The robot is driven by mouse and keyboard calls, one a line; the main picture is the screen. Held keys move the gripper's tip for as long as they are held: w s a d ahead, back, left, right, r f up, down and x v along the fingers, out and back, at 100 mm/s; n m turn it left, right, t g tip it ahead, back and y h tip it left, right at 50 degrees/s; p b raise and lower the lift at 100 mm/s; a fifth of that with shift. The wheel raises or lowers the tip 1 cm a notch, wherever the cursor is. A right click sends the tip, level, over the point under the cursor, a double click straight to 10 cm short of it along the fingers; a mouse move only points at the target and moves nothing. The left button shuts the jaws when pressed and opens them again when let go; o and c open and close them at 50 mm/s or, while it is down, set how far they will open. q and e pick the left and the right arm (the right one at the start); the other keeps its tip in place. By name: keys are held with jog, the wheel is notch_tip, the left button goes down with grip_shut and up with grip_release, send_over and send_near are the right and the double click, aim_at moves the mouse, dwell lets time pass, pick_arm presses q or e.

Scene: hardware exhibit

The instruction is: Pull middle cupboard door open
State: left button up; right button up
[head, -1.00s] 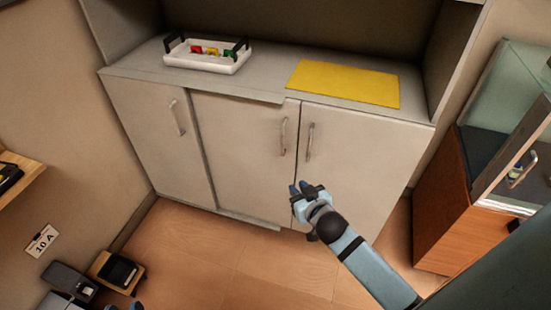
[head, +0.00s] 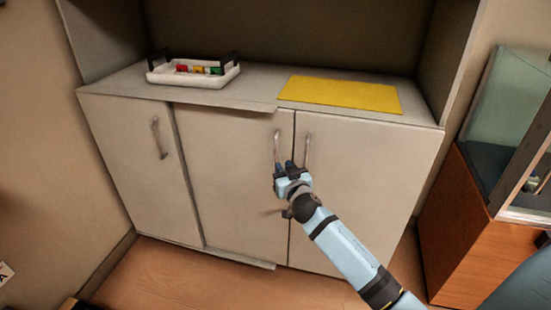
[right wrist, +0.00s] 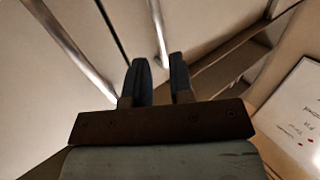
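The middle cupboard door (head: 232,185) is pale and looks closed. Its vertical metal handle (head: 277,146) is near its right edge, close to the right door's handle (head: 307,150). My right gripper (head: 284,166) is in front of the lower end of the middle handle and hides part of it. In the right wrist view its two dark fingers (right wrist: 160,80) stand apart with a gap. One handle (right wrist: 158,30) lies ahead in line with the gap, another (right wrist: 72,50) to the left; contact cannot be told. My left gripper is not in view.
On the cupboard top are a white tray (head: 194,81) with coloured items and a yellow mat (head: 340,94). The left door (head: 128,165) has its own handle. A wood and glass case (head: 475,215) stands at right. Bare wood floor lies in front.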

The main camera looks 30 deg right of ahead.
aim_at(276, 156)
jog(key=b+x, duration=0.1)
jog(key=x, duration=0.6)
jog(key=shift+w+d, duration=0.1)
jog(key=shift+w, duration=0.2)
grip_shut()
